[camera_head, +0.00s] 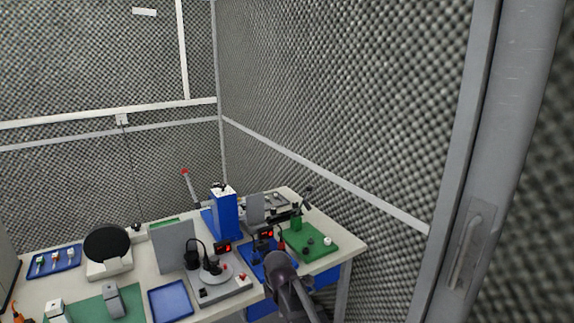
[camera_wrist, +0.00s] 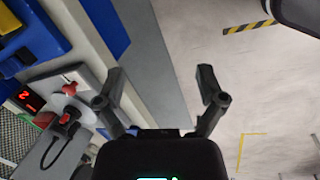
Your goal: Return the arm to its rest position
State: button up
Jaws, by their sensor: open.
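My gripper (camera_wrist: 160,80) shows in the wrist view with its two dark fingers spread apart and nothing between them. It hangs over the table's edge, with the grey floor beyond on the right. In the head view, my dark arm (camera_head: 287,281) reaches up from the bottom, in front of the table's near right part. My gripper cannot be made out clearly there.
The table (camera_head: 343,247) carries a blue tray (camera_head: 171,301), a green mat (camera_head: 318,240), a blue tower (camera_head: 225,217) and several devices. In the wrist view, a red knob (camera_wrist: 70,88) and a red display (camera_wrist: 25,96) lie left of my fingers. Foam walls (camera_head: 340,110) stand behind.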

jog(key=s+d+m+g, duration=0.1)
jog(key=s+d+m, duration=0.5)
jog(key=d+m, duration=0.4)
jog(key=s+d+m+g, duration=0.1)
jog(key=s+d+m, duration=0.5)
jog(key=d+m, duration=0.3)
jog(key=shift+s+d+f+m, duration=0.2)
jog(key=shift+s+d+m, duration=0.15)
jog(key=shift+m, duration=0.55)
jog(key=c, duration=0.4)
jog(key=shift+c, duration=0.2)
